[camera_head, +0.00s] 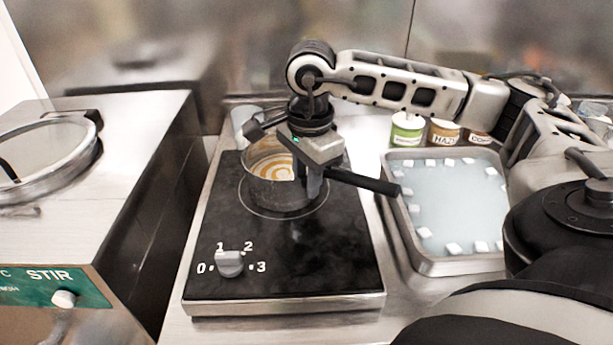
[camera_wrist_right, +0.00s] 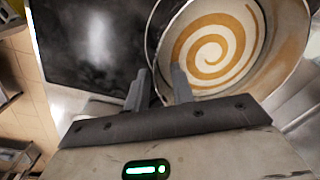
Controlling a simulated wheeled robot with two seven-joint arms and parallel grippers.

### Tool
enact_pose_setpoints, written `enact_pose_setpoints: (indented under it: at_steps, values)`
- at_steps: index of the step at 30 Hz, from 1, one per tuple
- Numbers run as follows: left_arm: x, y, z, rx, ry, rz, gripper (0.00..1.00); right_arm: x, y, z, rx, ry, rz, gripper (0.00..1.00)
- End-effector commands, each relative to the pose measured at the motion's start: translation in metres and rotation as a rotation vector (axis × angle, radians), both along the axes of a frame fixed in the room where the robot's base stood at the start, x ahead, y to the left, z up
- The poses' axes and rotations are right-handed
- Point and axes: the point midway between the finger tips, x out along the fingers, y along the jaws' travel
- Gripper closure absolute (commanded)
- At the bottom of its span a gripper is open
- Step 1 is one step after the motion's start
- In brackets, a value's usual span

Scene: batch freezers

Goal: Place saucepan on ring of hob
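The saucepan (camera_head: 262,189) is a dark pot with a cream and brown swirl inside, also in the right wrist view (camera_wrist_right: 253,61). It is over the ring (camera_head: 243,206) on the black hob (camera_head: 331,247); a small gap beneath it cannot be ruled out. Its black handle (camera_head: 372,182) points right. My right gripper (camera_head: 313,185) comes down at the base of this handle; its fingers (camera_wrist_right: 160,82) stand a narrow gap apart at the pan's edge. My left gripper is not in view.
A metal tray (camera_head: 440,268) with pale liquid and white cubes stands right of the hob. Several labelled tubs (camera_head: 407,131) stand behind it. A steel machine (camera_head: 150,125) with a round lid (camera_head: 47,185) is at left. The hob's knob (camera_head: 230,264) is at its front.

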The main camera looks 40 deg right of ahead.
Motion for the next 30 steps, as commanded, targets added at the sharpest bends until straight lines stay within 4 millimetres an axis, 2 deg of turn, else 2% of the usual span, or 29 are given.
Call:
enact_pose_setpoints:
  at_steps: [11,16,21,30]
  values:
    - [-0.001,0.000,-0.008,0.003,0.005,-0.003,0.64,-0.003,0.002,0.076,0.003,-0.008,0.001,0.76]
    - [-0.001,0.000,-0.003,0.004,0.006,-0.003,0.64,-0.005,0.001,0.107,0.000,-0.006,0.000,0.76]
    - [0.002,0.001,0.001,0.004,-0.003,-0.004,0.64,-0.007,0.002,0.118,0.001,-0.003,0.001,0.76]
    - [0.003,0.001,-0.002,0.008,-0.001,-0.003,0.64,-0.007,0.002,0.118,0.001,-0.002,0.000,0.76]
